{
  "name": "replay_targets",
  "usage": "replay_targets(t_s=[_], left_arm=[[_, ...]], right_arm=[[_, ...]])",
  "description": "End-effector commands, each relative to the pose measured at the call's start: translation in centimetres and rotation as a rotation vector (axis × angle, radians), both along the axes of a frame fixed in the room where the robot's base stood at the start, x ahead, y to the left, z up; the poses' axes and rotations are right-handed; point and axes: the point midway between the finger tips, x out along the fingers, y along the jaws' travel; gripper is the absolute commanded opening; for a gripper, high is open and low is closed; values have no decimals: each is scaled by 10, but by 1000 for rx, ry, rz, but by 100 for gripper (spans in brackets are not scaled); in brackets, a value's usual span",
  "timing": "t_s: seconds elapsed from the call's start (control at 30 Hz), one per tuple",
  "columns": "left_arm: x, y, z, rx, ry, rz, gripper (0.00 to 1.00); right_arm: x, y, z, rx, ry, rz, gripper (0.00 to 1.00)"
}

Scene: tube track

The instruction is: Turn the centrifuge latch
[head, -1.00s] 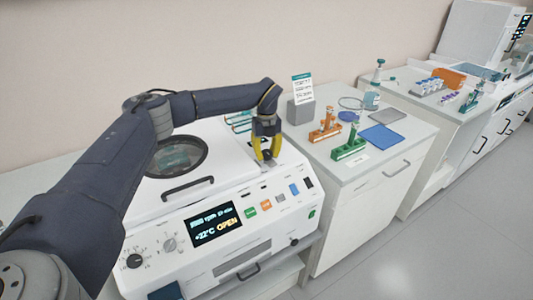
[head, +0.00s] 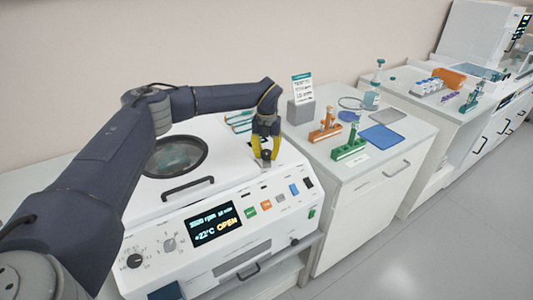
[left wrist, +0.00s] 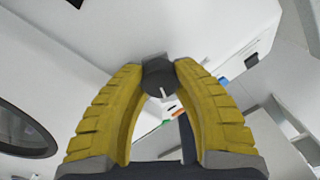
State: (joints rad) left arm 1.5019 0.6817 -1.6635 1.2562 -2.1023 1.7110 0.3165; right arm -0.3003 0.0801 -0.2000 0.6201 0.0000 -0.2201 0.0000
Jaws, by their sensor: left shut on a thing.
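The white centrifuge (head: 150,195) stands at the left in the head view, its lid down, with a round window and a black handle (head: 187,188). Its display (head: 213,223) reads OPEN. The latch is a dark round knob with a white mark (left wrist: 159,80) in the left wrist view, on the machine's top near the right front corner. My left gripper (left wrist: 159,72) is shut on the latch, one yellow finger on each side. In the head view the left gripper (head: 266,162) points down and mostly hides the latch. My right gripper is not in view.
Coloured buttons (head: 266,205) line the centrifuge's front panel. To the right, a white cabinet carries an orange tube rack (head: 325,131), a green tube rack (head: 349,150), a blue mat (head: 384,137) and a grey block with a sign (head: 300,110).

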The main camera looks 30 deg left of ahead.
Motion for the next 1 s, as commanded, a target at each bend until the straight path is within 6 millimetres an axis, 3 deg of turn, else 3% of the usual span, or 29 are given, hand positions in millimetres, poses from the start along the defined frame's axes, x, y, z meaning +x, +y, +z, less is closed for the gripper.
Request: replay_targets(t_s=[1.0], left_arm=[[0, 0, 0, 0, 1, -903, 0]], right_arm=[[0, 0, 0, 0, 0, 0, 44]])
